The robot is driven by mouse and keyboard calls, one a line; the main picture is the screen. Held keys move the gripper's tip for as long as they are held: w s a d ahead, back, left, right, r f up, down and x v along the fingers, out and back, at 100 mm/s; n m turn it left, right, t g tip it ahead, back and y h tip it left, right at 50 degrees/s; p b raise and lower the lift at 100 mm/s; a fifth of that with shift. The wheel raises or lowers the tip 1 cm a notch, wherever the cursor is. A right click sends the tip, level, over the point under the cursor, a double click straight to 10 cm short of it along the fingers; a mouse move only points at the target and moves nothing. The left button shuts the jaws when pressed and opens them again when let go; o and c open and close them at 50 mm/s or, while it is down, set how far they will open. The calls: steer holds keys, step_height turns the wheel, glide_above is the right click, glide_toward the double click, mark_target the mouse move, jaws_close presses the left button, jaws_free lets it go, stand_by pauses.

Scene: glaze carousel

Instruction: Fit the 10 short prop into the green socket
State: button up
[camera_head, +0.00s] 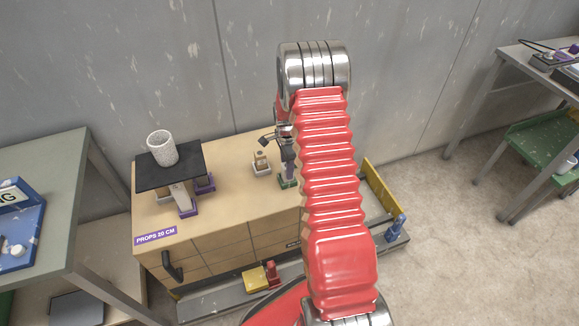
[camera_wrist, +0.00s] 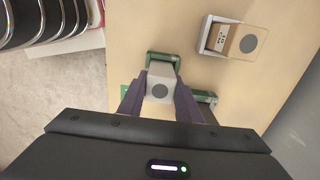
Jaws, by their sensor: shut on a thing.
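My gripper (camera_wrist: 161,84) is shut on a pale grey block-shaped prop (camera_wrist: 160,89) with a darker round dot on its top face. The "10" marking cannot be read. The green socket (camera_wrist: 164,56) shows around the far side of the prop, with more green at the right behind my finger. The prop is over or in the socket; I cannot tell whether it is seated. In the head view the green socket (camera_head: 287,183) is below my gripper (camera_head: 288,160), partly hidden by my red arm.
A white socket (camera_wrist: 205,35) holding a wooden prop (camera_wrist: 237,42) stands close by. On the left of the wooden cabinet top (camera_head: 228,168), a black plate (camera_head: 150,176) rests on props in purple sockets (camera_head: 187,207) and bears a speckled white cup (camera_head: 162,148).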

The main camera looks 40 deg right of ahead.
steer(key=o, duration=1.2)
step_height(320, 180, up, 12)
steer(key=shift+r, duration=0.1)
stand_by(0.6)
